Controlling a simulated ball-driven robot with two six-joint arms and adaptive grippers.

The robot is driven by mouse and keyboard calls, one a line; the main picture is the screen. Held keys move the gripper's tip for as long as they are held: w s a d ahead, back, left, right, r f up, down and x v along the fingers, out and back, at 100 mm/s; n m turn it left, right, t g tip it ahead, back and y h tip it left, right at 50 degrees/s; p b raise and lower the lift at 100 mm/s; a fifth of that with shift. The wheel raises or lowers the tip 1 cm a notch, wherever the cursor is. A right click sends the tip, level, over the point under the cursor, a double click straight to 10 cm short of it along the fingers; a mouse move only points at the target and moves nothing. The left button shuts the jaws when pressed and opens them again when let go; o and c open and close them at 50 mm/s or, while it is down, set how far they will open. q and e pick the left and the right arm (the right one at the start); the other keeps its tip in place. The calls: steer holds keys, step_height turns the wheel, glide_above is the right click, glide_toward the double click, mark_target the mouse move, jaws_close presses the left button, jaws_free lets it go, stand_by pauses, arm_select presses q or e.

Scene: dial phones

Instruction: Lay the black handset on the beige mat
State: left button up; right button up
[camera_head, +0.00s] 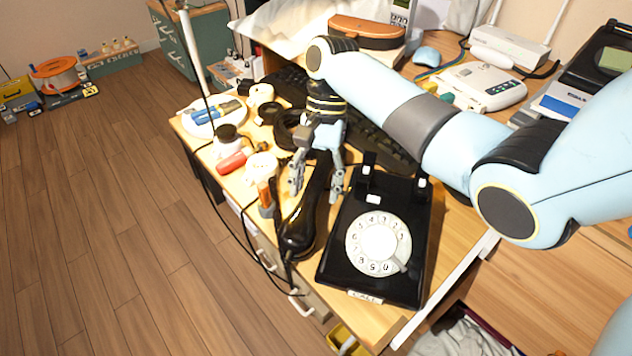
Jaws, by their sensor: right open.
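The black handset (305,214) is off its cradle, left of the black dial phone (378,240). Its near end is by the desk's front left edge, with a cord running down from it. I cannot tell whether it rests on the desk or stands slightly above it. My right gripper (317,193) is open above the handset's far part, one finger on each side of it. I cannot make out whether the fingers touch it. No beige mat can be made out. My left gripper is not in view.
A red-handled tool (234,161), tape rolls and a white plate (213,117) crowd the desk to the left. A dark keyboard (385,143) lies behind the phone. A white device (483,86) stands at the back right. The desk drops off to the wooden floor (110,220).

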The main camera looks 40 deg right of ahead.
steer(key=p+v, duration=0.3)
steer(key=v, duration=0.9)
steer(key=shift+p, duration=0.3)
